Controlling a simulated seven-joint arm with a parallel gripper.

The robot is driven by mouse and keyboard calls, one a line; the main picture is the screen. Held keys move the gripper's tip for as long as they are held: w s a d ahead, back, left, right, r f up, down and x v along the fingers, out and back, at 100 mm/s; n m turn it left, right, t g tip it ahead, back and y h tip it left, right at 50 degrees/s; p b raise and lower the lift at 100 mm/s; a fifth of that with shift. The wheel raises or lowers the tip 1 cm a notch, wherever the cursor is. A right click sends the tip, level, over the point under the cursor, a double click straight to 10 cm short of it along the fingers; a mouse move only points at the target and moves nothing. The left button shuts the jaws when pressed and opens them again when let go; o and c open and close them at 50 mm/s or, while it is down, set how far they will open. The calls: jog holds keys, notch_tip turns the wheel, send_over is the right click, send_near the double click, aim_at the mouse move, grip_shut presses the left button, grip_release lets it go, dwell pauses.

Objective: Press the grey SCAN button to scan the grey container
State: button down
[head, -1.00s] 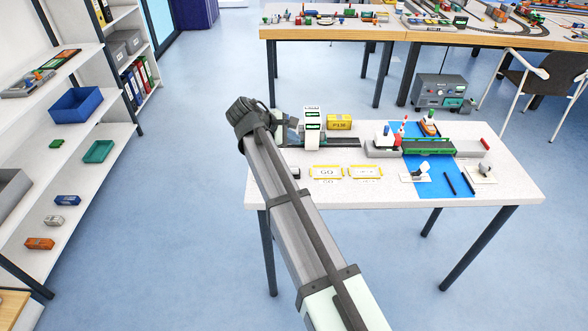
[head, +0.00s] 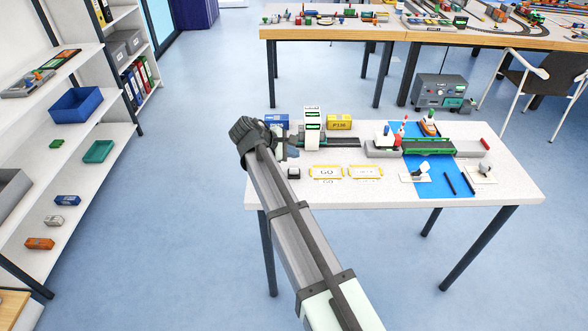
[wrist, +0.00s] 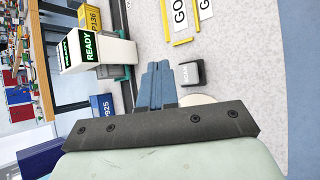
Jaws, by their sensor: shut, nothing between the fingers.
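The SCAN button (wrist: 190,73) is a dark block with a pale top lettered SCAN. It stands on the white table just right of my fingertips in the wrist view, and near the table's left front in the head view (head: 293,173). My gripper (wrist: 158,66) has its blue-grey fingers together and empty, apart from the button. In the head view my gripper (head: 290,143) is over the table's left part. The white scanner arch (head: 312,129) shows READY in green in the wrist view (wrist: 90,47). A small grey container (head: 54,220) lies on the left shelf; I make out none on the table.
A blue container (head: 277,121) and a yellow P136 container (head: 339,122) stand behind the dark track (head: 342,142). A GO plate (head: 326,172) and another pale plate (head: 365,172) lie right of the button. Crane parts and a blue strip (head: 434,178) are farther right.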

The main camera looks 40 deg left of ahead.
aim_at(292, 170)
jog(key=shift+f, duration=1.65)
jog(key=shift+f, duration=0.15)
dwell(0.9)
jog(key=shift+f, duration=0.25)
jog(key=shift+f, duration=0.55)
dwell(0.8)
jog(key=shift+r, duration=1)
jog(key=shift+r, duration=0.1)
jog(key=shift+r, duration=2.4)
